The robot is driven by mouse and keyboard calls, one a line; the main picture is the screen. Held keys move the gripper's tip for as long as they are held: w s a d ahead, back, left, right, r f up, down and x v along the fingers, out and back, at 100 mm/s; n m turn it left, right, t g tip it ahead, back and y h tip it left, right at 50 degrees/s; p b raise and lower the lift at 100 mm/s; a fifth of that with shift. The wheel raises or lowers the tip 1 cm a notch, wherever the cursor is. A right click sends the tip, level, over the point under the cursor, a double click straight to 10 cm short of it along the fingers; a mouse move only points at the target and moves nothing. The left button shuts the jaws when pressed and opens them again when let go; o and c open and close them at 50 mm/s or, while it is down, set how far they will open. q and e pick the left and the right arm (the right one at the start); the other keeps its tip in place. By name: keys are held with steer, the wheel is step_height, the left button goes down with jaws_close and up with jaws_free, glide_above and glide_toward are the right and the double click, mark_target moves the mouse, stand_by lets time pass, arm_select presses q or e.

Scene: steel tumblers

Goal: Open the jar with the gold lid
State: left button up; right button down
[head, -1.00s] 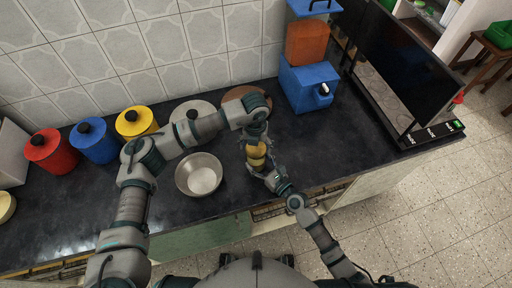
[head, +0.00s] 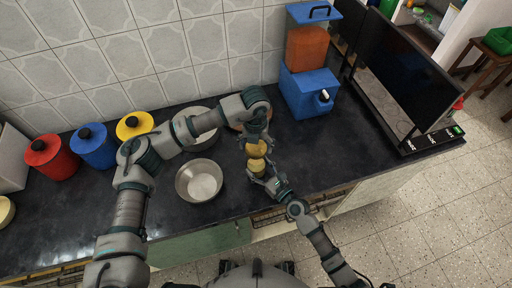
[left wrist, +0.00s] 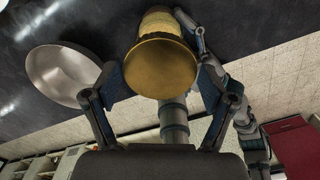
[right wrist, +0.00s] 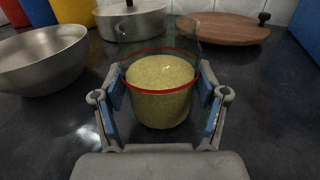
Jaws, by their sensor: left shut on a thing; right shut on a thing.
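The gold lid (head: 256,149) is held by my left gripper (head: 257,142), above and apart from the jar (head: 257,168). In the left wrist view the lid (left wrist: 160,68) fills the space between the fingers, with the jar partly hidden behind it. My right gripper (head: 260,176) is shut around the jar's sides. In the right wrist view the jar (right wrist: 160,92) is clear glass with a red rim and yellowish contents. Its mouth is uncovered there, and it stands upright between the right fingers (right wrist: 160,105).
A steel bowl (head: 199,181) stands left of the jar. A lidded steel pot (right wrist: 130,20) and a round wooden board (right wrist: 222,28) lie behind. Red (head: 51,158), blue (head: 93,147) and yellow (head: 134,125) canisters stand at left. A blue dispenser (head: 308,92) is at back right.

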steer(key=shift+c, duration=1.2)
jaws_free()
steer(key=shift+f, duration=0.3)
steer(key=shift+o, duration=1.2)
steer(key=shift+w+r, duration=0.1)
steer(key=shift+d+r, duration=0.1)
steer(key=v, duration=1.2)
